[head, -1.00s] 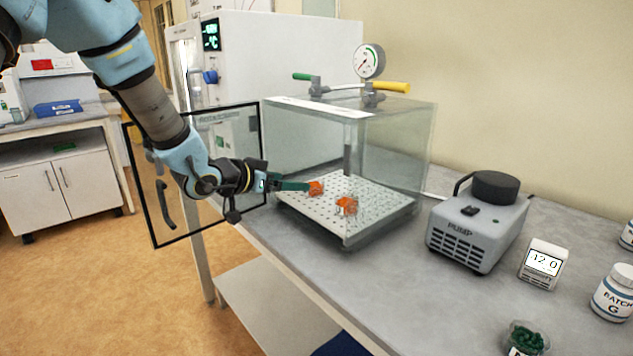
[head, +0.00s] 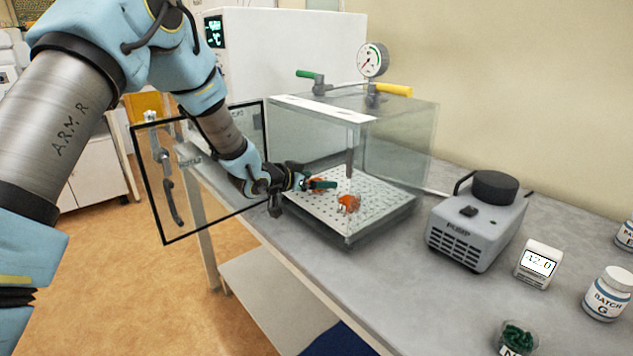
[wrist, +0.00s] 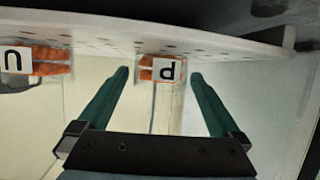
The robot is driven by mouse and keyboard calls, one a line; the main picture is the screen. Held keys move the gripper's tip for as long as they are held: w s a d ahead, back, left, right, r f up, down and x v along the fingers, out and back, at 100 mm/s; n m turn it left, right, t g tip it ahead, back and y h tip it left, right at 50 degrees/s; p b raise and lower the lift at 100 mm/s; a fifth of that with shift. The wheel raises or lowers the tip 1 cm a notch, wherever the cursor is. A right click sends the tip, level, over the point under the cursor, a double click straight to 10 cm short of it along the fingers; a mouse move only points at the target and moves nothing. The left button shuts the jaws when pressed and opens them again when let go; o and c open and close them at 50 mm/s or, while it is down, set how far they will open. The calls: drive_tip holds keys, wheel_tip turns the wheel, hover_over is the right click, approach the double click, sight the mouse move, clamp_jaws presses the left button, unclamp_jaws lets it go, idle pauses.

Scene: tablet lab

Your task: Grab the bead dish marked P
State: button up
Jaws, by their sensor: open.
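The dish marked P (wrist: 164,70), with orange beads and a white label, sits on the perforated plate (head: 315,222) inside the clear chamber. Its letter appears upside down in the wrist view. My gripper (head: 333,184) is inside the chamber, low over the plate, with its green fingers spread. In the wrist view the P dish shows between the fingertips; I cannot tell whether they touch it. In the head view this dish (head: 317,181) is partly hidden behind the gripper. A second orange bead dish (head: 348,203) sits nearer the camera; it also shows in the wrist view (wrist: 48,60).
The chamber's framed glass door (head: 165,235) hangs open at the left, close to my arm. The chamber walls (head: 400,140) surround the plate. A grey pump (head: 475,235), a small display box (head: 538,263), white bottles (head: 607,293) and a green bead dish (head: 517,338) stand right.

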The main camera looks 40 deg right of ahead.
drive_tip(key=c, duration=1.4)
